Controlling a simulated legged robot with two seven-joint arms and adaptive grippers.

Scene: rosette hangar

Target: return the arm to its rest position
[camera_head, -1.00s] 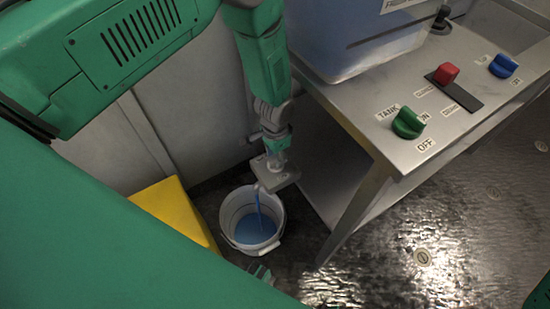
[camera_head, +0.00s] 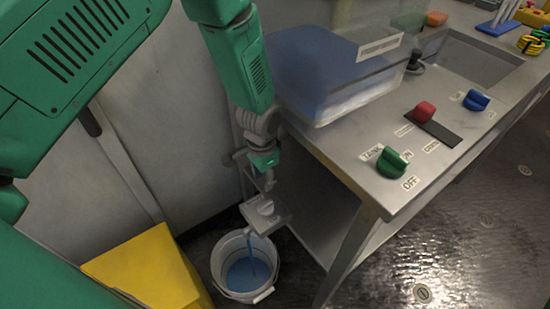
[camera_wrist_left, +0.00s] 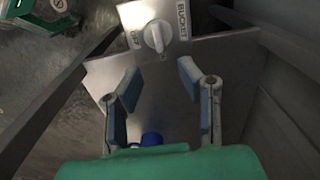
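My left arm comes in from the left and hangs down beside the bench. Its gripper (camera_head: 262,180) is just above a pale knob (camera_head: 266,207) on a small metal plate (camera_head: 270,222). In the left wrist view the gripper (camera_wrist_left: 158,82) has its two blue-padded fingers spread, with nothing between the tips. There the knob (camera_wrist_left: 157,36) is beyond the fingertips, apart from them, next to a BUCKET label. Blue liquid runs from below the plate into a white bucket (camera_head: 229,265) that holds blue liquid. My right gripper is not in view.
The metal bench (camera_head: 345,160) carries a tank of blue liquid (camera_head: 330,75), a green knob (camera_head: 392,163), a red knob (camera_head: 424,111) and a blue knob (camera_head: 476,100). A yellow block (camera_head: 145,272) is left of the bucket. A wall stands behind the arm.

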